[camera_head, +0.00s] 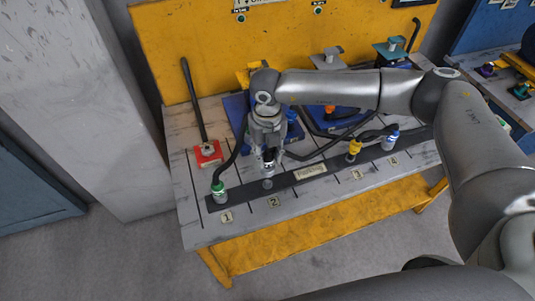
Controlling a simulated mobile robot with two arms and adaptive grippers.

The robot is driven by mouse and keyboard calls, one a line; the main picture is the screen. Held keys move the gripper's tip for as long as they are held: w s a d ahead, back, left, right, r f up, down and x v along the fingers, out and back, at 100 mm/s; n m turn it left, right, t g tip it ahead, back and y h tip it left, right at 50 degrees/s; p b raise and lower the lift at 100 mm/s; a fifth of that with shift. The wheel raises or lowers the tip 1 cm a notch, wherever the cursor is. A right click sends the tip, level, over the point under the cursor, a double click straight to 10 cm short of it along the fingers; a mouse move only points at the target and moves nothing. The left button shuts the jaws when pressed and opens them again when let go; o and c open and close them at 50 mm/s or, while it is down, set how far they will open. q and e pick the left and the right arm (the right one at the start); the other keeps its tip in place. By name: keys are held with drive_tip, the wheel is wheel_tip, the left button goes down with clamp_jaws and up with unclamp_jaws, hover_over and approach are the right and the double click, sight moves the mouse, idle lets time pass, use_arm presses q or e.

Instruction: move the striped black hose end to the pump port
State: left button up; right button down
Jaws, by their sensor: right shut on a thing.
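My right gripper (268,158) reaches over the workbench from the right and points down above the parking strip, near label 2. It is shut on a dark hose end (268,167), which shows only in small part between the fingers. Its stripes are hard to make out. A small grey peg (267,184) stands bare on the strip just below it. Behind the gripper are blue base plates (236,109) with fittings, partly hidden by my arm. I cannot tell which fitting is the pump port. My left gripper is not in view.
The dark parking strip (234,197) holds a green hose end (219,192) at 1, a yellow one (353,152) near 3 and a blue-white one (390,141) near 4. Black hoses cross behind them. A lever on a red base (208,153) stands left. A yellow panel (185,40) rises behind.

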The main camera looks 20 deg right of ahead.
drive_tip(key=shift+r+p, duration=1.25)
drive_tip(key=shift+r, duration=1.5)
